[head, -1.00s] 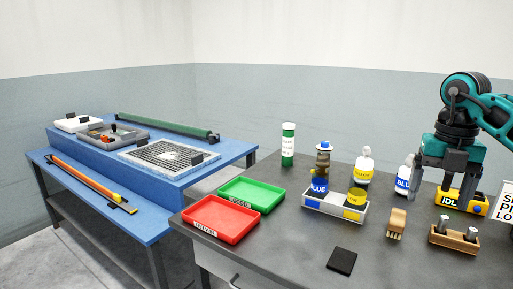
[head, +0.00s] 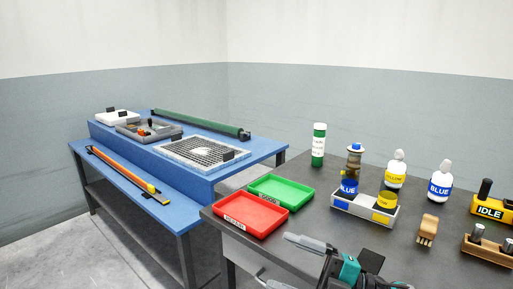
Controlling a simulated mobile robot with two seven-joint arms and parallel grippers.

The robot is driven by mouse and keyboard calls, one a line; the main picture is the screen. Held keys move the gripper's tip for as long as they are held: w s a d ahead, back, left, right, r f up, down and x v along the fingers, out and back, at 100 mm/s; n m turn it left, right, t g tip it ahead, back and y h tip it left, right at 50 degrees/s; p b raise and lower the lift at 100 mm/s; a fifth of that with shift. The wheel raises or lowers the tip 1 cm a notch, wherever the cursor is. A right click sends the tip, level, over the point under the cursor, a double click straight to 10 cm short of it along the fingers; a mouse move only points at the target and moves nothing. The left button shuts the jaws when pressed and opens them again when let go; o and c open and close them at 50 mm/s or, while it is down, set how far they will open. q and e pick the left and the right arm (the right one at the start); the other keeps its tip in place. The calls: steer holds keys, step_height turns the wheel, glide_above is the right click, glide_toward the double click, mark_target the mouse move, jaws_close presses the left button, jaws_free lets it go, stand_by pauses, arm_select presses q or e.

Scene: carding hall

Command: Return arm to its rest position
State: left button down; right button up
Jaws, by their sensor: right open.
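My right gripper (head: 291,263) shows at the bottom centre of the head view, low at the dark table's front edge. Its two grey fingers point left and stand wide apart, with nothing between them. The teal and black wrist behind it is partly cut off by the bottom edge of the picture. The gripper is in front of the red tray (head: 250,230) and appears apart from it. My left gripper is not in view.
The dark table (head: 325,222) holds a green tray (head: 281,191), a caddy (head: 364,213) with blue and yellow pots, a yellow bottle (head: 396,170), a blue bottle (head: 440,182), a brush (head: 427,229) and a yellow IDLE block (head: 489,211). A blue bench (head: 213,215) stands left.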

steer(key=s+d+f+m+t+h, duration=0.1)
steer(key=d+f+m+t+h, duration=0.2)
steer(key=f+m+t+h, duration=0.45)
steer(key=s+d+f+m+t+h, duration=0.1)
steer(key=d+f+m+t+h, duration=0.3)
steer(key=m, duration=0.6)
steer(key=s+d+f+m+g+h, duration=0.2)
steer(key=s+f+m+g, duration=0.1)
steer(key=s+f, duration=0.3)
steer(key=s+d+f+m+g+h, duration=0.2)
steer(key=s+f, duration=0.4)
steer(key=f, duration=0.3)
steer(key=shift+s+d+m+g+h, duration=0.2)
steer(key=shift+d+m+g+h, duration=0.1)
steer(key=shift+m+g+h, duration=0.6)
